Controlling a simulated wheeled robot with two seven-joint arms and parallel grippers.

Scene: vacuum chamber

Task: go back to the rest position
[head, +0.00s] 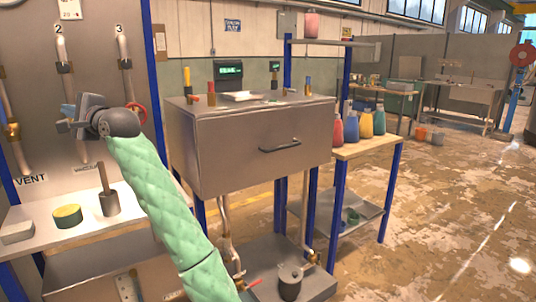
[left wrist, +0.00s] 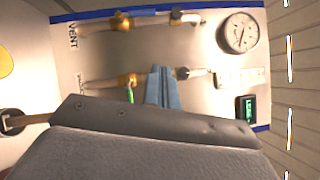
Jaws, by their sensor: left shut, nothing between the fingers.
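My left arm, in a green quilted sleeve, reaches up from the bottom of the head view. My left gripper (head: 68,118) is in front of the pale valve panel (head: 95,150) at the left. Its blue-grey fingers are shut with nothing between them, and they also show in the left wrist view (left wrist: 162,88). There they point toward the panel with brass-fitted pipes and a round gauge (left wrist: 239,33). I cannot tell the exact gap between the fingers and the panel. My right gripper is in neither view.
A grey metal chamber (head: 240,152) with a handle stands right of my arm. A shelf under the panel holds a yellow-topped sponge (head: 67,216) and a grey cylinder (head: 109,203). Coloured bottles (head: 351,127) stand on a wooden side table (head: 372,147). The floor at right is open.

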